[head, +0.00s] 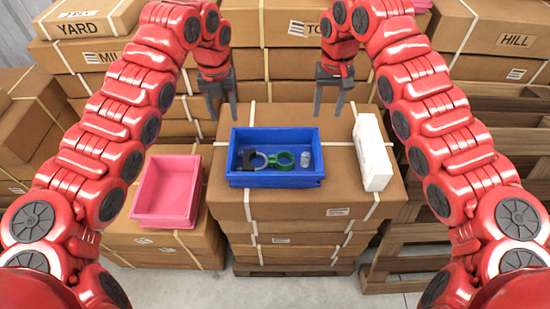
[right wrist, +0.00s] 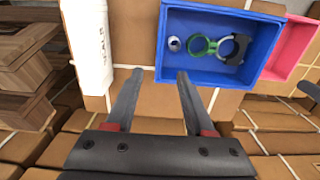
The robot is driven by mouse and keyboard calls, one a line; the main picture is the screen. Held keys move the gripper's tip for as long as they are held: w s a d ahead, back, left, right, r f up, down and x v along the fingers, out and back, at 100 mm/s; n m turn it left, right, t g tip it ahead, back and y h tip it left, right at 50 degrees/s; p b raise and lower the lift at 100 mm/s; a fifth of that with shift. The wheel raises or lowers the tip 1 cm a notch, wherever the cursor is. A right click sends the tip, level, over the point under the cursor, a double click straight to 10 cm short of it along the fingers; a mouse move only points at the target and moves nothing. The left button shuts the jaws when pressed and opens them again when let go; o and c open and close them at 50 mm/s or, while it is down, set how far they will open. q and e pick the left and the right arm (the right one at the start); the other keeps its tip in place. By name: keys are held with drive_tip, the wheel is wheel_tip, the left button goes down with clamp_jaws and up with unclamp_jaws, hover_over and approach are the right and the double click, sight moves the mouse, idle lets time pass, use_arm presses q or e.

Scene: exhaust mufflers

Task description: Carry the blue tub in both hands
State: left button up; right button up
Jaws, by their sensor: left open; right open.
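The blue tub (head: 276,181) sits upright on a stack of cardboard boxes in the middle of the head view. It holds a black clamp-like part (head: 252,160), a green ring part (head: 283,159) and a small grey piece (head: 305,160). The tub also shows in the right wrist view (right wrist: 205,77). My left gripper (head: 224,112) is open and empty, above and behind the tub's left end. My right gripper (head: 329,110) is open and empty, behind the tub's right end. Its fingers in the right wrist view (right wrist: 158,75) point toward the tub and touch nothing that I can make out.
A white box (head: 371,152) stands on the same stack, right of the tub. A pink tub (head: 168,190) sits on a lower box at the left. Stacked cartons (head: 290,65) rise behind, and wooden pallets (head: 505,135) stand at the right.

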sight(230, 149)
use_arm(q)
wheel_tip(230, 149, down, 15)
drive_tip(key=shift+f, duration=0.15)
use_arm(e)
wheel_tip(230, 149, down, 15)
drive_tip(key=shift+f, duration=0.15)
use_arm(q)
clamp_jaws()
use_arm(e)
clamp_jaws()
